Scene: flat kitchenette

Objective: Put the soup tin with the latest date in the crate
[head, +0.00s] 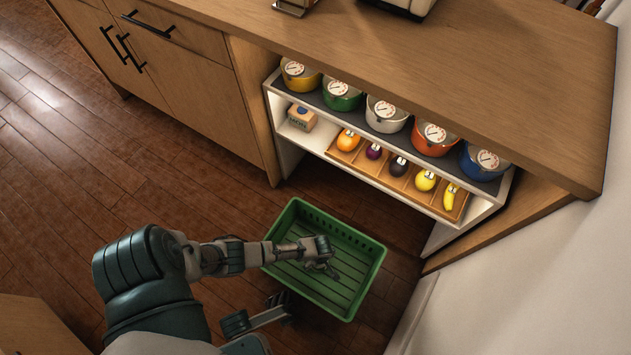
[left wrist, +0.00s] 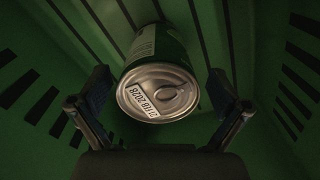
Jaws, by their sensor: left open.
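A soup tin (left wrist: 158,92) with a silver pull-ring lid and green side shows in the left wrist view. A white date label (left wrist: 143,101) on its lid ends in 2028; the month is hard to read. The tin is inside the green crate (head: 278,232), its lid facing the camera. My left gripper (head: 322,268) reaches down into the crate. In the left wrist view its open fingers (left wrist: 160,82) are on either side of the tin, with gaps beside it. I cannot make out the tin in the head view. My right gripper (head: 282,303) is low beside the crate's near left side.
A white shelf unit (head: 338,151) under the wooden counter (head: 430,60) holds several coloured pots above. Below are a small box (head: 302,117) and a divided wooden tray (head: 396,182) of fruit. A white wall (head: 560,270) bounds the right. The wooden floor (head: 130,180) is clear at left.

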